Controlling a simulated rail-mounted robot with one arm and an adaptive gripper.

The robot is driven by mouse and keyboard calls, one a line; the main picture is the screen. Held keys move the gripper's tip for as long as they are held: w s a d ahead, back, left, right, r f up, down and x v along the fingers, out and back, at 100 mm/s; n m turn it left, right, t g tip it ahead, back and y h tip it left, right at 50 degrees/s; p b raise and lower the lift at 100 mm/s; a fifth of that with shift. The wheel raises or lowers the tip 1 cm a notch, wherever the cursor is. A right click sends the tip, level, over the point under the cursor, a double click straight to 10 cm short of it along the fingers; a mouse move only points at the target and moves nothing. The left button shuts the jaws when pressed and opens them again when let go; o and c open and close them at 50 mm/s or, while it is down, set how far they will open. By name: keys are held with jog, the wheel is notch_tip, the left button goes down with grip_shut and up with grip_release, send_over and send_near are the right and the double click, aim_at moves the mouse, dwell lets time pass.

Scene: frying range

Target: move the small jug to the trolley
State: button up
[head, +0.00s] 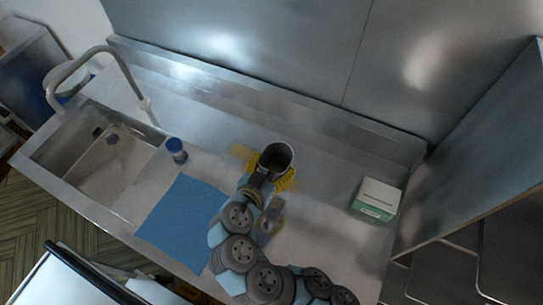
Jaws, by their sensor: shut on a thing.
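The small jug (277,155) is a dark, round, open-topped vessel near the middle of the steel counter in the head view. My gripper (264,173) is shut on the jug from its front side, and the fingers are partly hidden by the jug and my wrist. A yellow thing (286,181) shows beneath and beside the jug. I cannot tell whether the jug touches it or is held above. The trolley cannot be made out for certain; a white-topped unit with a black bar (85,275) stands at the lower left.
A sink (110,150) with a tall tap (105,50) is at the left. A blue-capped container (176,148) stands beside it. A blue mat (180,220) lies front-left. A green and white box (376,199) stands at the right. A steel wall (270,45) rises behind the counter.

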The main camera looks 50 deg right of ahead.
jog(key=shift+s+a+r+p, duration=0.35)
jog(key=shift+s+r+p, duration=0.15)
jog(key=shift+p, duration=0.65)
jog(key=shift+s, duration=0.1)
jog(key=shift+s+a+f, duration=0.1)
